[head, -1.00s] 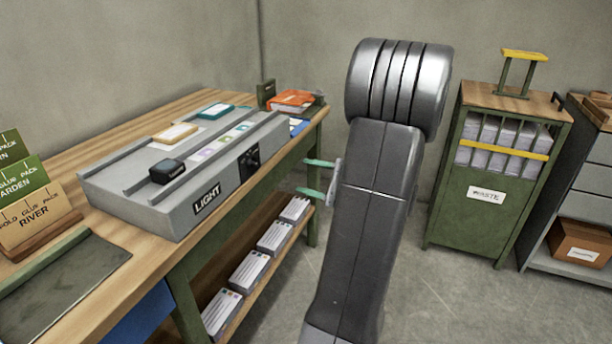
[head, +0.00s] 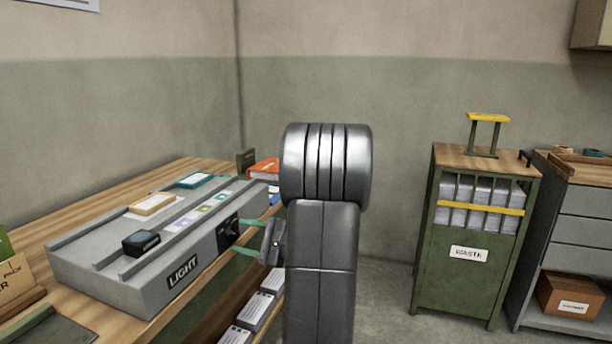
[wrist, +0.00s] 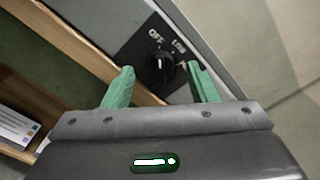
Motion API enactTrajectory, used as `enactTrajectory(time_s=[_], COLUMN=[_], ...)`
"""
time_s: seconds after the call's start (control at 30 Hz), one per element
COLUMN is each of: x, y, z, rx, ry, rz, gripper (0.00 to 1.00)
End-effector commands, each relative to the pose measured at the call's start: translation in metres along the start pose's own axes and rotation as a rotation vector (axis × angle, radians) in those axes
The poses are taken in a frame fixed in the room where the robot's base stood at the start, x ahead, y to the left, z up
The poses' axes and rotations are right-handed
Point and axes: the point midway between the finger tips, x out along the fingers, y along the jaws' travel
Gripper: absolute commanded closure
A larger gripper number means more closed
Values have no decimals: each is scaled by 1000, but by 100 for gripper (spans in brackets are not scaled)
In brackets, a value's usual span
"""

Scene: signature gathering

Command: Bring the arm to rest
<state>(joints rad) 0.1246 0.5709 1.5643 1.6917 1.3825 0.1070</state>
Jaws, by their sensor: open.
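My gripper (head: 244,236) is at the right end of the grey light box (head: 80,258), its two green fingers apart and empty. In the wrist view, my gripper (wrist: 160,84) faces a black knob (wrist: 158,62) on a dark plate marked OFF and LOW. The knob shows between the fingertips; I cannot tell the exact gap to it. My arm (head: 322,250) stands upright in the middle of the head view and hides part of the table's right end.
The light box stands on a wooden table (head: 40,235), with a black block (head: 141,242) and framed cards on it. Paper stacks (head: 258,310) lie on the shelf below. A green WASTE cabinet (head: 465,285) stands at right, with open floor (head: 385,285) before it.

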Motion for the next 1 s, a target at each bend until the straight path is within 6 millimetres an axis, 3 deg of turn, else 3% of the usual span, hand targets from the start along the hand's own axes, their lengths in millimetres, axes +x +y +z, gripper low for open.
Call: enactTrajectory(time_s=[0.23, 0.63, 0.77, 1.0], x=[19, 18, 9, -32], y=[0, 0, -1, -2], z=[0, 0, 0, 0], rx=[0, 1, 1, 1], ry=[0, 1, 2, 4], rz=[0, -1, -1, -2], gripper=[48, 48, 48, 48])
